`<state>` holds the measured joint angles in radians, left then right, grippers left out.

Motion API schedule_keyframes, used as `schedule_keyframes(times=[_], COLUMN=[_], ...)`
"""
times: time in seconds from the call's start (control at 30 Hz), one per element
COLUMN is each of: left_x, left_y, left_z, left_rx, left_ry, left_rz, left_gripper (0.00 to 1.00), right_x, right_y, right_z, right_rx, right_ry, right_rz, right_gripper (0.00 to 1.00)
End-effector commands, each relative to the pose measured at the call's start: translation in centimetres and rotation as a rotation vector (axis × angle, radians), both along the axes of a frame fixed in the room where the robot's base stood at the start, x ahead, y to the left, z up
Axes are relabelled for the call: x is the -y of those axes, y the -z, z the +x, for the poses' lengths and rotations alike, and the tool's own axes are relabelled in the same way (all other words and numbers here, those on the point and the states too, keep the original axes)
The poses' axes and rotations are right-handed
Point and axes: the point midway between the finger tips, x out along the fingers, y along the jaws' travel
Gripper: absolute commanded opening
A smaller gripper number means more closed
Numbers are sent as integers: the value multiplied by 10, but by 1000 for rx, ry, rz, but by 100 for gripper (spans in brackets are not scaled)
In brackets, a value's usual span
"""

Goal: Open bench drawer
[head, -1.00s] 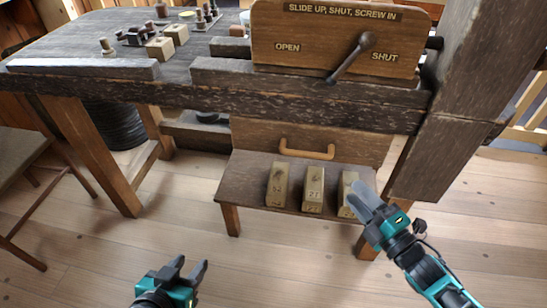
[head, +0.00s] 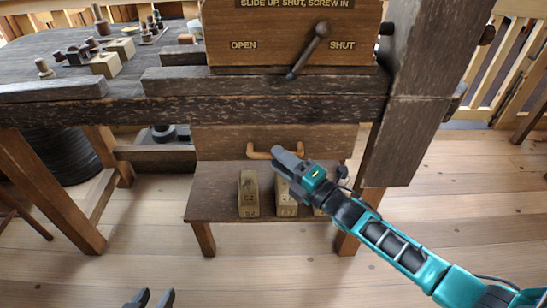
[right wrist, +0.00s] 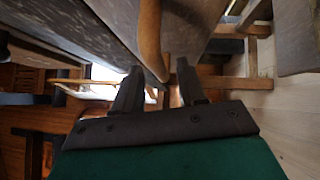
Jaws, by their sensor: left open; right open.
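The bench drawer has a brown wooden front (head: 222,140) below the dark bench top, with a curved wooden handle (head: 258,154) on it. The front sits close under the bench edge and looks shut. My right gripper (head: 288,158) is open in front of the handle and hides its right part. In the right wrist view, the curved handle (right wrist: 150,38) comes down toward the gap between my open fingertips (right wrist: 158,82); I cannot tell whether they touch it. My left gripper (head: 150,298) is open and empty, low at the bottom edge of the head view.
A low step (head: 215,200) below the drawer carries several numbered blocks (head: 249,195), some partly behind my right arm. A board with a lever (head: 309,50), marked OPEN and SHUT, stands on the bench. A dark post (head: 408,110) is at the right. Floor in front is clear.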

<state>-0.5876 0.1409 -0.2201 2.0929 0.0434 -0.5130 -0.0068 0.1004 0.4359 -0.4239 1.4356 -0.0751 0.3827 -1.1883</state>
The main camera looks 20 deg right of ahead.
Motion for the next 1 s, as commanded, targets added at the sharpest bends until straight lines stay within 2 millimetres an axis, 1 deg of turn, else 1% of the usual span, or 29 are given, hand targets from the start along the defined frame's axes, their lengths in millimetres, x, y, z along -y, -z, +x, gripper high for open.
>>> schedule_keyframes(times=[0.03,0.1,0.2,0.57,0.9,1.0], left_x=[1,1,2,2,1,2], left_y=[1,0,0,1,0,0], left_z=[1,1,1,1,2,2], left_rx=[4,7,6,4,6,6], left_ry=[1,2,3,6,7,7], left_rz=[-2,-4,-4,-3,1,1], left_gripper=[43,43,43,43,43,43], right_x=[-4,-8,-12,-13,-13,-13], right_y=[0,-1,-3,-3,-3,-3], right_z=[7,14,20,23,23,23], right_rx=[2,1,1,-1,-1,-1], right_ry=[0,0,0,0,0,0], right_rz=[1,0,0,0,0,0], right_gripper=[41,41,41,41,8,0])
